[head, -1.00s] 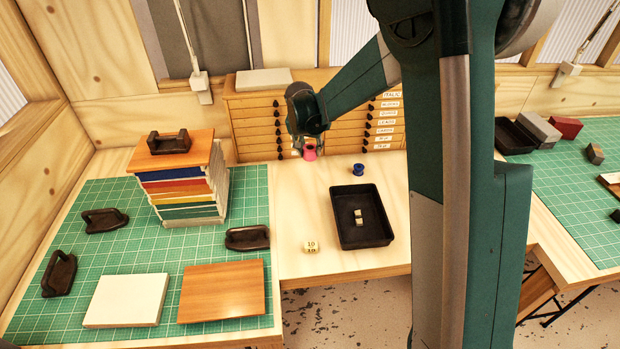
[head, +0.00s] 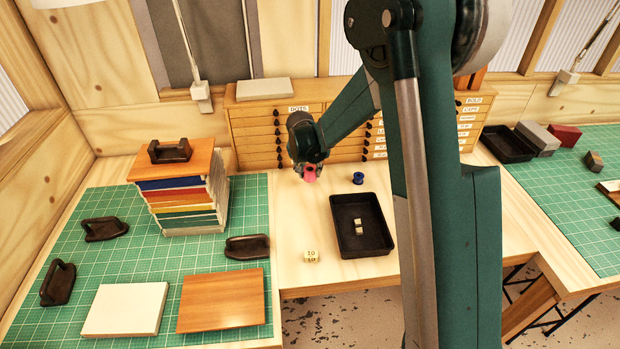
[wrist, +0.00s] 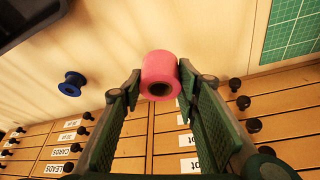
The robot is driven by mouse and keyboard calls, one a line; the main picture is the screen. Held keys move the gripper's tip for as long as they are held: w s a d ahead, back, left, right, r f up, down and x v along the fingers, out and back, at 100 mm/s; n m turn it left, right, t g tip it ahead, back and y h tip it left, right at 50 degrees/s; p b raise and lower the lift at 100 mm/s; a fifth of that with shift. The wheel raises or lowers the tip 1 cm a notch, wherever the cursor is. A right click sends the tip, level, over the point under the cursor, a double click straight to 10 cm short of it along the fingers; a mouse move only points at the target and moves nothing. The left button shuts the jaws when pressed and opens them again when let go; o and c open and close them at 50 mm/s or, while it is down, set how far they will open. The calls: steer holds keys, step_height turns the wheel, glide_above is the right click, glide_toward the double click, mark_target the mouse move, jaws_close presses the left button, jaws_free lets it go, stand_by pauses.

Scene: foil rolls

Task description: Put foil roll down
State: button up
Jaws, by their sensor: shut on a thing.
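The pink foil roll (head: 310,175) is between the fingertips of my gripper (head: 307,168), in front of the drawer cabinet in the head view. In the wrist view my gripper (wrist: 160,82) is shut on the pink roll (wrist: 161,68), one finger on each side, with its dark hollow end facing the camera. I cannot tell whether the roll touches the bench or hangs just above it. A smaller blue spool (head: 358,178) stands on the bench to the right, and also shows in the wrist view (wrist: 72,84).
A black tray (head: 378,243) with two small blocks stands right of the roll. A numbered cube (head: 311,256) lies nearer the front. The drawer cabinet (head: 262,130) bounds the back. A stack of coloured boards (head: 180,200) stands left on the green mat (head: 262,200). Bare bench surrounds the roll.

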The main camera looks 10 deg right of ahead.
mark_target(310, 177)
steer(key=shift+f, duration=0.1)
steer(key=shift+f, duration=1.75)
steer(key=shift+f, duration=0.2)
steer(key=o, duration=0.9)
steer(key=shift+o, duration=0.2)
steer(key=shift+r, duration=0.25)
steer(key=v, duration=1.2)
steer(key=shift+s+a+f, duration=0.1)
